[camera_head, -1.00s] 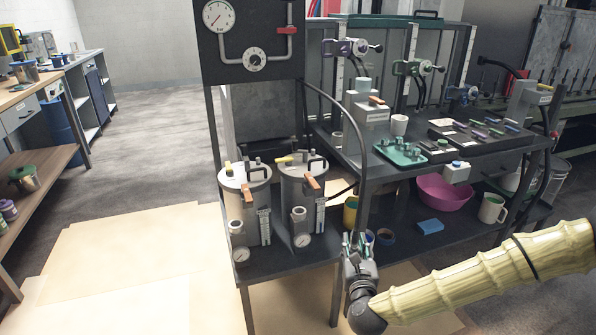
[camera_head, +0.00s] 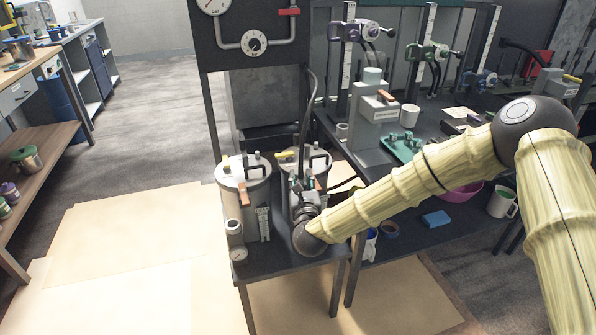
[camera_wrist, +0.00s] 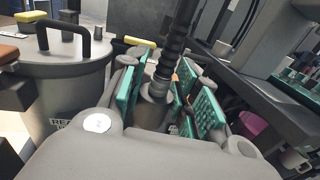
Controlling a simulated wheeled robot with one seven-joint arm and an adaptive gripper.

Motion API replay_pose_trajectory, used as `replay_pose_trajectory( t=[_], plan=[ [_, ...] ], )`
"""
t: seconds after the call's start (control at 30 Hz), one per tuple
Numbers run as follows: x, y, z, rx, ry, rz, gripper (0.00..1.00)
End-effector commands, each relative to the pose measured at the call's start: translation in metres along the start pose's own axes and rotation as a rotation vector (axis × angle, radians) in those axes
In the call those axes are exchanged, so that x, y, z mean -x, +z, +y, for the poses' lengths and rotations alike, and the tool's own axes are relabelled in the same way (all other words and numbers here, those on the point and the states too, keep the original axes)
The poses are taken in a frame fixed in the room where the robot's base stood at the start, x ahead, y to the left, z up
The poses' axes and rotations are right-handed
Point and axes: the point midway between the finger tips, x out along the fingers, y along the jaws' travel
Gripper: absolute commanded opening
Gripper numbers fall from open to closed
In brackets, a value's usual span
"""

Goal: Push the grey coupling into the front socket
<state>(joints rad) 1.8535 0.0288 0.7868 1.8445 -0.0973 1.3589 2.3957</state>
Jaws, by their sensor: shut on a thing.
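My gripper (camera_head: 301,187) is at the front of the right-hand steel pot (camera_head: 318,160), partly covering it. In the wrist view its green-padded fingers (camera_wrist: 165,92) are closed around a grey coupling (camera_wrist: 154,108) at the lower end of a black ribbed hose (camera_wrist: 178,45). The hose (camera_head: 302,120) runs up beside the gauge panel. The left pot (camera_head: 245,190) has a small front fitting (camera_head: 233,227) with a pressure gauge below it. The matching fitting on the right pot is hidden behind my gripper and wrist. I cannot tell whether the coupling touches any socket.
The pots stand on a dark bench (camera_head: 275,262) under a gauge panel (camera_head: 250,35). Close on the right is a workbench with a grey block (camera_head: 372,125), a white cup (camera_head: 409,115) and a green tray (camera_head: 402,148). The floor to the left is open.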

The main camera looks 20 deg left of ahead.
Motion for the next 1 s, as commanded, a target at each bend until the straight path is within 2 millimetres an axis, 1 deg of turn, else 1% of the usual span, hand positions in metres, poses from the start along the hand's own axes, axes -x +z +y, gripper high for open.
replay_pose_trajectory(
  t=[0.23,0.5,1.0],
  plan=[
    [-0.005,0.000,0.012,0.002,0.011,-0.004,0.04],
    [-0.005,-0.010,0.021,0.003,0.022,-0.003,0.03],
    [-0.005,-0.036,0.021,0.002,0.022,-0.003,0.03]
  ],
)
